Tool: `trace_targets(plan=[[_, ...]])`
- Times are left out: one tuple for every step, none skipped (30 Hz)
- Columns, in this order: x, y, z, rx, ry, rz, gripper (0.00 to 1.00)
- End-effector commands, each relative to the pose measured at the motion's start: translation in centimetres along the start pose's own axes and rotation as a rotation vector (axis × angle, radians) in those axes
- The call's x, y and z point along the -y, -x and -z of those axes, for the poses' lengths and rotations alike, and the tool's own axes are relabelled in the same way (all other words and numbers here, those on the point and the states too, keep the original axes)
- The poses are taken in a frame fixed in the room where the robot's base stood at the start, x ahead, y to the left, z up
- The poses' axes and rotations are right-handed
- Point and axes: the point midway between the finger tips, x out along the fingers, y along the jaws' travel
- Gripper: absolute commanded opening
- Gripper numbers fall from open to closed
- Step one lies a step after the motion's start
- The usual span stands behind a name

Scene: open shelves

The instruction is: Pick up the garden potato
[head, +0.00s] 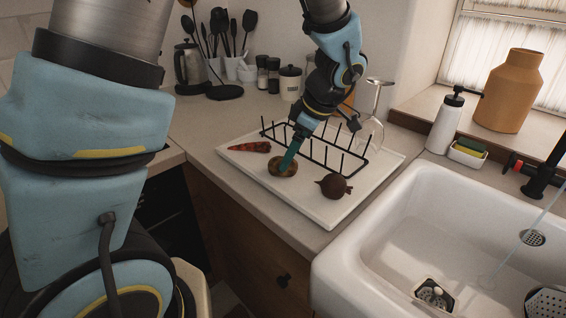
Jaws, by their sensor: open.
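The potato (275,168) is a round brown lump on the white drying tray (235,157), near its front left part. My gripper (287,161) comes down from above with its green fingertip right over the potato, overlapping it in the picture. I see only one finger clearly, and the other is hidden or lined up behind it. The fingers are open. I cannot tell whether they touch the potato, which rests on the tray.
A reddish carrot-like vegetable (250,146) lies left of the potato, and a dark beet-like one (333,186) lies to its right. A black wire rack (318,152) stands close behind. An upturned glass (371,130) is at the back right. The sink (345,240) opens to the right.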

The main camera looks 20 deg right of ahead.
Motion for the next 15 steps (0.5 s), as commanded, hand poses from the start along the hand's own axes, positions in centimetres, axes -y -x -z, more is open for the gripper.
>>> trace_targets(plan=[[0.1, -0.4, 0.2, -0.001, -0.002, 0.006, 0.86], [0.1, -0.8, 0.2, -0.002, -0.001, 0.007, 0.86], [0.1, -1.4, 0.2, -0.001, -0.002, 0.006, 0.86], [0.1, -1.8, 0.2, -0.001, -0.001, 0.007, 0.86], [0.0, -2.3, 0.1, -0.001, -0.001, 0.005, 0.86], [0.0, -2.8, 0.1, -0.002, -0.002, 0.005, 0.86], [0.0, -3.1, 0.1, -0.001, -0.001, 0.004, 0.86], [0.0, -3.3, 0.1, -0.001, -0.001, 0.003, 0.86], [0.0, -3.6, 0.1, -0.001, -0.001, 0.003, 0.86], [0.0, -3.7, 0.1, 0.0, -0.001, 0.003, 0.86], [0.0, -3.8, 0.1, 0.0, -0.001, 0.002, 0.86], [0.0, -3.9, 0.0, 0.0, -0.001, 0.002, 0.86], [0.0, -3.9, 0.0, 0.001, 0.0, 0.001, 0.86], [0.0, -3.9, 0.0, 0.001, 0.0, 0.001, 0.86], [0.0, -3.9, 0.0, 0.001, 0.0, 0.001, 0.86]])
